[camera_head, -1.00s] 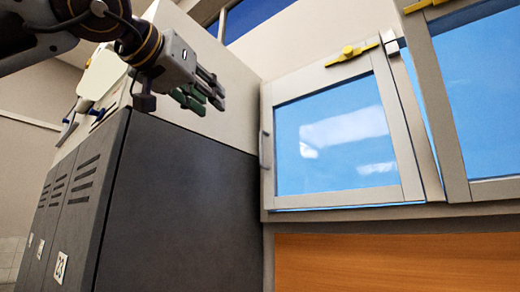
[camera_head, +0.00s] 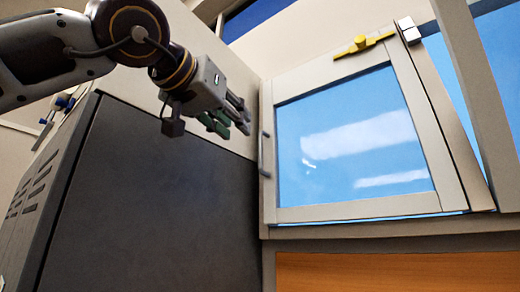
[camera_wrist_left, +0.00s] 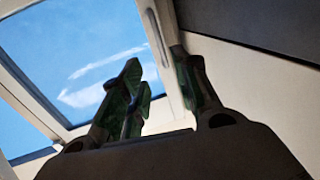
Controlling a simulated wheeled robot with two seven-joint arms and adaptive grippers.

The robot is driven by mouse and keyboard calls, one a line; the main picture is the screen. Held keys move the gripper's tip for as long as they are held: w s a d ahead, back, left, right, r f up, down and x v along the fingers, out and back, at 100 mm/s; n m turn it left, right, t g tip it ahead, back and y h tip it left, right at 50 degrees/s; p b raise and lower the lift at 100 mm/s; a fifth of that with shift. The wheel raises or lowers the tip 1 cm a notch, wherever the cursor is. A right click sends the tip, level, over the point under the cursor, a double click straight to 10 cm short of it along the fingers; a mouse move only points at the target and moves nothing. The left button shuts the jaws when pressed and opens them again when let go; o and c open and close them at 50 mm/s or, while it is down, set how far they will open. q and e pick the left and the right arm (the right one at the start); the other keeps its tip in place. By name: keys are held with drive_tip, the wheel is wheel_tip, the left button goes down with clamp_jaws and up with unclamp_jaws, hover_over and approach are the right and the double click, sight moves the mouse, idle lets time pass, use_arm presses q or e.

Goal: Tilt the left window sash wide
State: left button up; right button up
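The left window sash (camera_head: 300,87) is a pale frame around blue glass. It stands tilted a little out of its surround, with a narrow wedge showing along its right edge. A yellow handle (camera_head: 362,44) sits on its top rail, and a grey upright pull (camera_head: 265,153) is on its left edge. My left gripper (camera_head: 238,118) is up and left of the sash, in front of the locker top, apart from the sash and empty. In the left wrist view its green-padded fingers (camera_wrist_left: 165,90) are spread, with the sash glass and the pull (camera_wrist_left: 156,35) beyond. My right gripper is out of view.
A dark grey locker (camera_head: 150,190) stands left of the sash, close to its left edge. A pale wall or box surface (camera_head: 240,85) rises behind my left gripper. Another window (camera_head: 500,60) is at the right edge. An orange wood panel (camera_head: 390,270) is below the sill.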

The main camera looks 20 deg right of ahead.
sight(260, 148)
use_arm(q)
drive_tip(key=p+x, duration=0.3)
drive_tip(key=x, duration=0.9)
drive_tip(key=shift+w, duration=0.1)
drive_tip(key=shift+w+d, duration=0.45)
drive_tip(key=shift+w, duration=0.1)
drive_tip(key=shift+w+d, duration=0.15)
drive_tip(key=shift+w, duration=0.05)
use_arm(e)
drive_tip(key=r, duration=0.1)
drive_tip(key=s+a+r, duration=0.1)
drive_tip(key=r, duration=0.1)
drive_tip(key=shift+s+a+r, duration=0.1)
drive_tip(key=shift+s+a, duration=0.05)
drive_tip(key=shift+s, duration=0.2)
use_arm(q)
drive_tip(key=shift+c, duration=0.5)
